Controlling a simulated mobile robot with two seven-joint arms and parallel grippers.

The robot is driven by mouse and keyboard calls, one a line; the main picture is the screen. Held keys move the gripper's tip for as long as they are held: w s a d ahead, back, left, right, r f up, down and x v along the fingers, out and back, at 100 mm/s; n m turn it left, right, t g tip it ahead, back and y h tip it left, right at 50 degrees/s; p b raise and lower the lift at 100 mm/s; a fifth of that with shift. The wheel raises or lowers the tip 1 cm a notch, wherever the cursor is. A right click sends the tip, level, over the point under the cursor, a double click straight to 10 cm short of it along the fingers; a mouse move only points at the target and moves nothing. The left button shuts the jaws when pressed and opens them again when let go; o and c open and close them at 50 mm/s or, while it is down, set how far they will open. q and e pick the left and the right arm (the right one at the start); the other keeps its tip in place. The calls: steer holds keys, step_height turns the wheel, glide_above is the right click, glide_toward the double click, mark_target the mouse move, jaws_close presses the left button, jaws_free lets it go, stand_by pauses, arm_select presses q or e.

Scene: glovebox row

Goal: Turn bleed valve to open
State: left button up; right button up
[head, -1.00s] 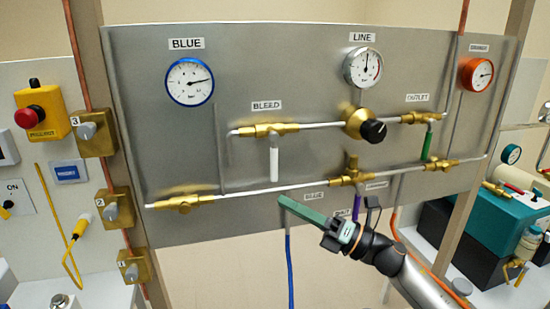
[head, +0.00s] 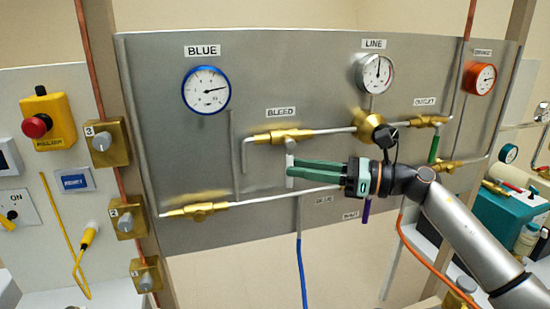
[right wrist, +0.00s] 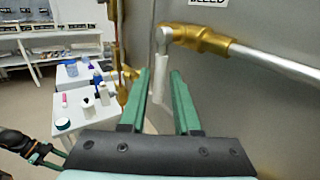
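The bleed valve (head: 290,136) is a brass fitting under the BLEED label (head: 281,113) on the grey panel. Its white handle (head: 290,147) points straight down, across the line of the pipe. My right gripper (head: 290,172) reaches in from the right with its green fingers at the handle. In the right wrist view, the fingers of the right gripper (right wrist: 160,75) are open, with the white handle (right wrist: 162,75) between their tips and gaps showing on both sides. A black and green part at lower left, apparently my left gripper (right wrist: 45,155), is small and partly cut off.
The panel carries a blue gauge (head: 206,90), a line gauge (head: 374,73) and an orange gauge (head: 480,78). A brass regulator with a black knob (head: 385,135) sits right of the bleed valve. A lower pipe (head: 260,198) runs close below the handle.

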steer(key=p+x, duration=0.1)
steer(key=x, duration=0.5)
steer(key=shift+f, duration=0.1)
steer(key=shift+c, duration=0.3)
jaws_close()
stand_by(0.9)
